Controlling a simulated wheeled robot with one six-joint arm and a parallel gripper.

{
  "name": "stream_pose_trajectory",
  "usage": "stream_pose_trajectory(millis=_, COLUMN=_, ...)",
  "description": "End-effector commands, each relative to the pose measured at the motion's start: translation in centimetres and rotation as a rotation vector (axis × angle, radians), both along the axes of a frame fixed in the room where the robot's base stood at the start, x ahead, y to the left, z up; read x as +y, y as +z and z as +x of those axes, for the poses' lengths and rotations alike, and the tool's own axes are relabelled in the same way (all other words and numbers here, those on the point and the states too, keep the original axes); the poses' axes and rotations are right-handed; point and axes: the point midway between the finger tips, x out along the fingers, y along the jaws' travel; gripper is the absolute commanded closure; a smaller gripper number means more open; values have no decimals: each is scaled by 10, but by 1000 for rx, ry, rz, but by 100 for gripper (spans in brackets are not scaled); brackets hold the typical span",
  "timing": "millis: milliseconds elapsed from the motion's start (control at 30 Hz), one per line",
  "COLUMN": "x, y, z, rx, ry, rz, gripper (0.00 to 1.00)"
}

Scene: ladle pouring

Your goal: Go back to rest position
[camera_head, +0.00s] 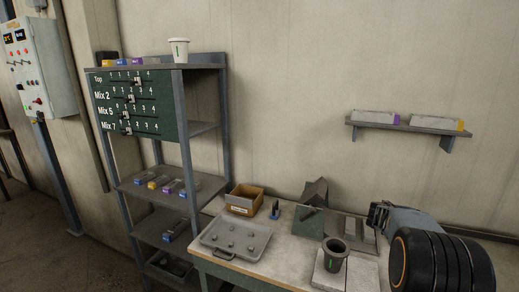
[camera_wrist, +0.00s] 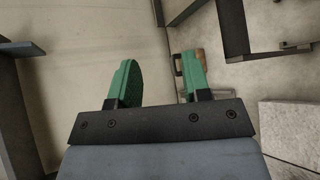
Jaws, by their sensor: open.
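My gripper (camera_wrist: 160,68) shows two green fingers held apart in the wrist view, with nothing between them. In the head view my gripper (camera_head: 376,214) is at the right, above the back of the workbench (camera_head: 212,268), and its fingers are hard to make out. A dark grey cup with a green mark (camera_head: 335,254) stands upright on a pale block (camera_head: 325,278) in front of it, apart from it. A white cup with a green mark (camera_head: 180,50) stands on top of the shelf rack. No ladle can be made out clearly.
A grey angled stand (camera_head: 312,196), a cardboard box (camera_head: 243,200) and a grey tray with small pieces (camera_head: 234,238) are on the bench. A wall shelf (camera_head: 409,127) holds pale blocks. The shelf rack (camera_head: 187,150) stands left, with a green slider board (camera_head: 133,105).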

Motion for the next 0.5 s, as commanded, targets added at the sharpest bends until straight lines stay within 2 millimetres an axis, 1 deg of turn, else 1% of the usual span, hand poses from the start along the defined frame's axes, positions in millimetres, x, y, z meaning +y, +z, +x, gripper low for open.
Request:
stream_pose_trajectory(millis=267, x=34, y=2, z=-19, rx=-69, ry=-41, rz=110, gripper=56)
stream_pose_trajectory(millis=367, x=51, y=1, z=-30, rx=-100, ry=-62, rz=167, gripper=56)
stream_pose_trajectory(millis=467, x=72, y=0, z=-43, rx=-139, ry=-87, rz=240, gripper=56)
stream_pose_trajectory(millis=500, x=82, y=-1, z=-50, rx=-155, ry=-99, rz=275, gripper=56)
